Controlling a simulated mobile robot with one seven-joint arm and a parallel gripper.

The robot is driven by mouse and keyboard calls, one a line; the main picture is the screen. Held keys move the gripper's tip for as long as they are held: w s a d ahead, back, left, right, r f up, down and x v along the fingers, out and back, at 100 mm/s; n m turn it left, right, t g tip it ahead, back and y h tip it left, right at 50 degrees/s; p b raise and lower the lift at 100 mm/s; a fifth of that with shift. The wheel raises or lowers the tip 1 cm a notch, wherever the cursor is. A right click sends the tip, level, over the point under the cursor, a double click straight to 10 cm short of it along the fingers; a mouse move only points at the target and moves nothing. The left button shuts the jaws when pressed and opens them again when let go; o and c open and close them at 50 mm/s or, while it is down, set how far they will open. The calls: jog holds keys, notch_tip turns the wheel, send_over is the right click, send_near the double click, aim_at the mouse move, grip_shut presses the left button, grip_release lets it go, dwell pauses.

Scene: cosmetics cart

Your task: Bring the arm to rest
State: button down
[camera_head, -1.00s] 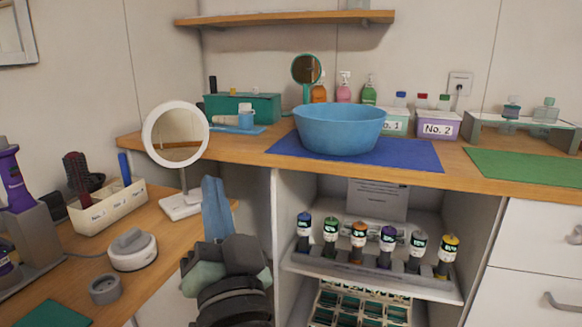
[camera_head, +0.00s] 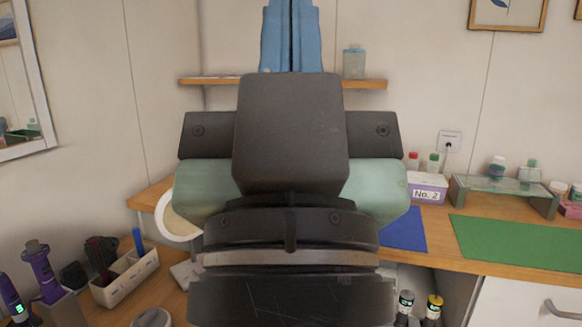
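My gripper (camera_head: 290,38) is raised close in front of the camera, in the middle of the view. Its two blue fingers point up and lie side by side with only a thin dark line between them, and their tips are at or past the top edge. Nothing shows between the fingers. The gripper's dark body and wrist hide the middle of the counter, including where the blue basin stood, and most of the round white mirror (camera_head: 163,218).
The wooden counter (camera_head: 456,252) runs behind, with a blue mat (camera_head: 408,238), a green mat (camera_head: 520,243), a purple No. 2 box (camera_head: 427,187) and a glass stand (camera_head: 500,190). A wall shelf (camera_head: 215,81) is behind the fingers. A white organizer (camera_head: 125,280) stands at left.

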notch_tip(320, 180, up, 14)
jog(key=p, duration=1.1)
jog(key=shift+f, duration=0.25)
